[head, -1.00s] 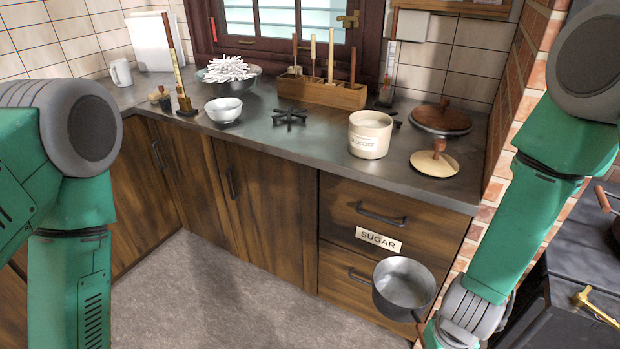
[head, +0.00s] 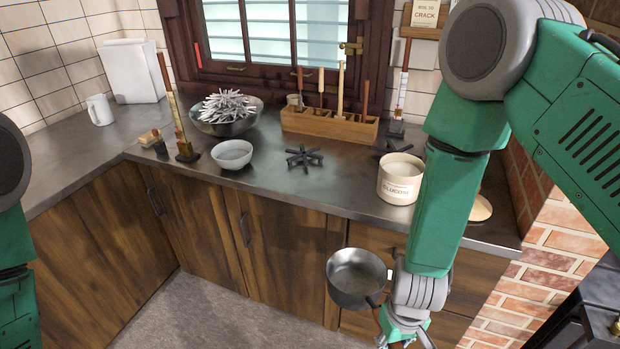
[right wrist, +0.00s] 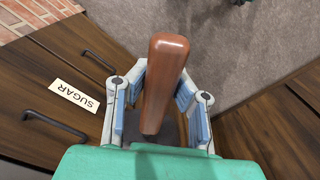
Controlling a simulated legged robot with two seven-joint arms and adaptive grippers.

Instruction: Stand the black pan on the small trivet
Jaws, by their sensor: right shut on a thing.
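The dark grey-black pan (head: 356,276) hangs in front of the cabinets, below the counter edge, its opening upward and seemingly empty. My right gripper (right wrist: 160,97) is shut on the pan's brown wooden handle (right wrist: 163,75); in the head view it shows low, at the bottom edge (head: 397,338). A black star-shaped trivet (head: 304,157) lies bare on the counter, up and left of the pan. Another black trivet (head: 393,147) lies partly hidden behind the cream jar; I cannot tell clearly which is smaller. My left gripper is out of view.
The cream jar (head: 400,180) stands at the front right of the counter (head: 330,190). A white bowl (head: 232,154), a filled metal bowl (head: 228,115) and a wooden rack (head: 330,126) surround the front-left trivet. The brick wall (head: 545,245) bounds the right.

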